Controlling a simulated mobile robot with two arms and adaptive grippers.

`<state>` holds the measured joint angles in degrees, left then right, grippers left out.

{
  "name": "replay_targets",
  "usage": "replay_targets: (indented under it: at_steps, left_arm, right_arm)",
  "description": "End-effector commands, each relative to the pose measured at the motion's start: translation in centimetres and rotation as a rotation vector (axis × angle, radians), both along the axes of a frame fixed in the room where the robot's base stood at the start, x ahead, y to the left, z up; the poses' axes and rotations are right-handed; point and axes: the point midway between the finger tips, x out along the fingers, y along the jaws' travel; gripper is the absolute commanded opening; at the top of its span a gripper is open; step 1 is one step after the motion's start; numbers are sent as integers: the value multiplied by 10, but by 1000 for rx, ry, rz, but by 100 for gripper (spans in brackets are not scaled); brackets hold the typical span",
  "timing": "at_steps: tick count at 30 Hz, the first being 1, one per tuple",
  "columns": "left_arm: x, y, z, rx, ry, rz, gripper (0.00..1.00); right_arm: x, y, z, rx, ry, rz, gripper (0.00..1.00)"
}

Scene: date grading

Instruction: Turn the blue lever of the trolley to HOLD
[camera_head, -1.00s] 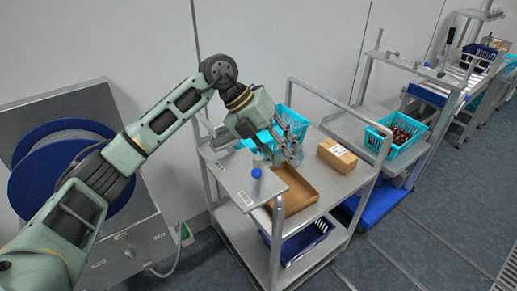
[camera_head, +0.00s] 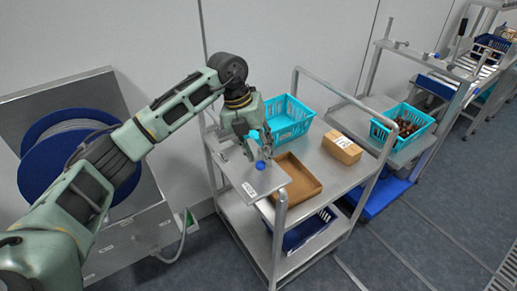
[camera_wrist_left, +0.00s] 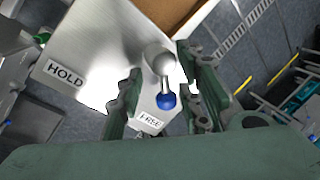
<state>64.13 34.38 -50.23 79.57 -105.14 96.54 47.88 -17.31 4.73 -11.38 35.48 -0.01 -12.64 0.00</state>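The lever has a blue ball knob (camera_wrist_left: 166,101) on a short metal arm from a round silver pivot. It is on the grey metal plate (camera_wrist_left: 100,40) at the trolley's near left corner. The knob lies by a small label (camera_wrist_left: 149,121) that seems to read FREE. The HOLD label (camera_wrist_left: 66,75) is farther left in the wrist view. My left gripper (camera_wrist_left: 159,62) is open, with one finger on each side of the lever; contact is not clear. In the head view the left gripper (camera_head: 252,155) is just above the blue knob (camera_head: 261,165). My right gripper is out of view.
The trolley (camera_head: 240,222) carries a turquoise basket (camera_head: 290,122), an open brown tray (camera_head: 315,187) and a closed carton (camera_head: 341,148). A blue crate (camera_head: 308,232) is on its lower shelf. A blue reel (camera_head: 45,170) is at left.

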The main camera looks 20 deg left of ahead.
Motion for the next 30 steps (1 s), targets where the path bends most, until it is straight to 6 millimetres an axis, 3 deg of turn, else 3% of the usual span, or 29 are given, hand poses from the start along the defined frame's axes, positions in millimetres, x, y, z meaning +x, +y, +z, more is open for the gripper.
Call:
replay_targets:
  at_steps: [5,16,30]
  left_arm:
    - [0,0,0,0,0,0,33]
    - [0,1,0,2,1,1,0]
    - [1,4,-1,5,0,-63,0]
  right_arm:
    - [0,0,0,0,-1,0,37]
    - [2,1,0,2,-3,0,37]
    - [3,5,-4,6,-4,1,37]
